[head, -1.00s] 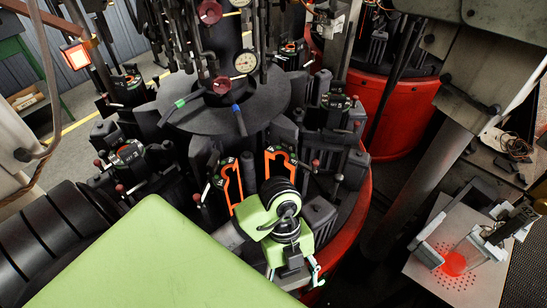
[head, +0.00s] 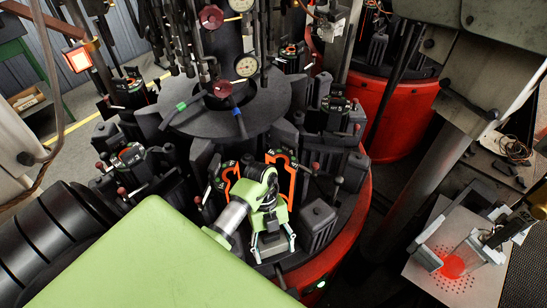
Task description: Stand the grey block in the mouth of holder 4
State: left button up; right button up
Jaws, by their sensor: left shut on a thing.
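My left gripper (head: 275,251), on its green and silver arm, is low in the middle of the head view, in front of the rotary machine. Its teal fingers are shut on the grey block (head: 270,241), held between them; the wrist partly covers it. The block is over the near rim of the machine; whether it touches anything below cannot be told. Dark holders with numbered plates ring the machine, and the numbers are too small to read surely. Two orange-edged holder parts (head: 291,178) stand just behind the wrist.
A dark ribbed block (head: 318,222) stands close right of the gripper. Levers with red knobs (head: 315,167) rise around it. The machine's red base (head: 335,250) curves below.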

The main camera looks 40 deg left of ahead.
aim_at(274, 254)
pick_arm(q)
jog(key=shift+w+a+f+p, duration=0.1)
jog(key=shift+f+p, duration=0.6)
jog(key=shift+f, duration=0.95)
jog(key=o, duration=2)
jog(key=shift+f, duration=0.1)
jog(key=v, duration=1.2)
